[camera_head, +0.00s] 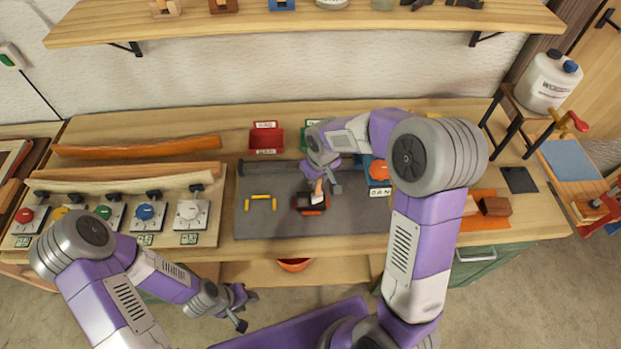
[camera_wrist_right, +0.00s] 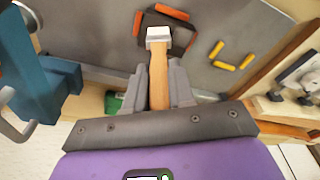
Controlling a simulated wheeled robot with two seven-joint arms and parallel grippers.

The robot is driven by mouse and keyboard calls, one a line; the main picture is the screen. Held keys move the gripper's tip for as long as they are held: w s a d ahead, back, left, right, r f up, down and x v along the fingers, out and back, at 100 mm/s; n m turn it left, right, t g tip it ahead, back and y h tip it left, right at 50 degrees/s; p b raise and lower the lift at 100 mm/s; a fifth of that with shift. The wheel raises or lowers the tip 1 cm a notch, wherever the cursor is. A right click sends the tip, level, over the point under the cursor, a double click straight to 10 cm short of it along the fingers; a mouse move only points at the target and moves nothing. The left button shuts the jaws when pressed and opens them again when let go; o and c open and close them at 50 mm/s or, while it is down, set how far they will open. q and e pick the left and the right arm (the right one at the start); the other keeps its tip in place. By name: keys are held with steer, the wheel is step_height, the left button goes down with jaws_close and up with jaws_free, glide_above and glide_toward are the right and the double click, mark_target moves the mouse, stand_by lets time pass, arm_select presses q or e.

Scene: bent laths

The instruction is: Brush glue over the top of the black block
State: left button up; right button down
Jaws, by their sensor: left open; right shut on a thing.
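The black block (camera_head: 312,208) with orange parts at its sides sits on the grey mat (camera_head: 350,220); it also shows in the right wrist view (camera_wrist_right: 182,39). My right gripper (camera_head: 326,181) is shut on a brush with a wooden handle (camera_wrist_right: 159,75). The brush's pale head (camera_wrist_right: 158,34) points at the block and overlaps part of its top; I cannot tell whether it touches. Any glue on the block is not clear to see. My left gripper (camera_head: 240,306) is open and empty, low in front of the bench, away from the block.
Short yellow pieces (camera_head: 261,198) lie left of the block. A blue stand (camera_head: 379,172) is close to the right gripper. Red (camera_head: 266,138) and green bins stand behind. A knob panel (camera_head: 115,215) and bent laths (camera_head: 135,148) fill the left. The front right mat is clear.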

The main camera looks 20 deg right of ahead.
steer(key=shift+w+a+f, duration=0.15)
steer(key=shift+w+a, duration=0.05)
steer(key=shift+a, duration=0.55)
steer(key=shift+w+a, duration=1.55)
steer(key=shift+w, duration=0.35)
steer(key=shift+s+d, duration=1.15)
steer(key=shift+d, duration=2.6)
steer(key=shift+w+a, duration=1.15)
steer(key=shift+a, duration=2.6)
steer(key=s+d+b, duration=0.1)
steer(key=s+d, duration=0.1)
steer(key=d, duration=0.5)
steer(key=shift+d, duration=0.25)
steer(key=shift+s, duration=0.1)
